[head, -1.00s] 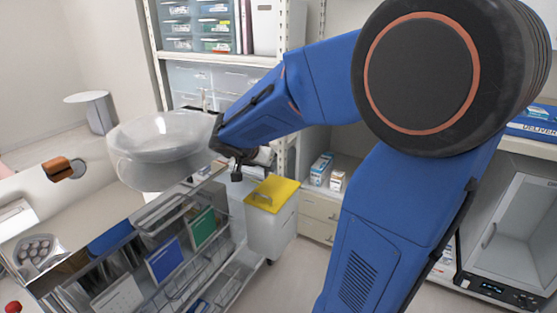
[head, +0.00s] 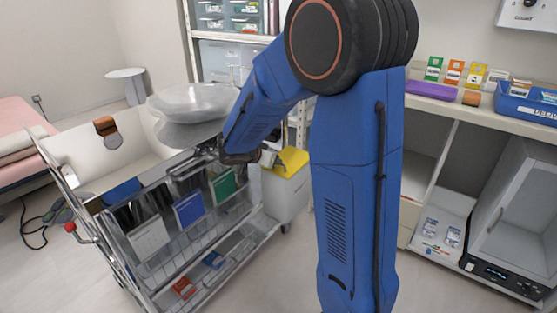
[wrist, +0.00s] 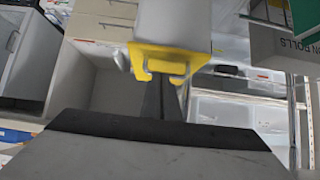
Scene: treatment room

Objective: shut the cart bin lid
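The bin (head: 287,197) is a pale box at the right end of the cart, with a yellow lid (head: 293,161) on top. My arm partly covers the lid, and I cannot tell whether it is fully closed. In the wrist view the yellow lid (wrist: 172,57) shows a raised handle, with the pale bin (wrist: 172,22) above it in the picture. My gripper (head: 264,156) is at the left side of the lid in the head view. Its dark fingers show below the lid handle in the wrist view (wrist: 162,98). Contact and finger opening are unclear.
The wire cart (head: 160,262) holds blue and green folders. A translucent round object (head: 190,100) is close to my forearm above the cart. A shelf unit (head: 450,112) stands at right with boxes and a grey appliance (head: 515,215). Floor is clear in front of the bin.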

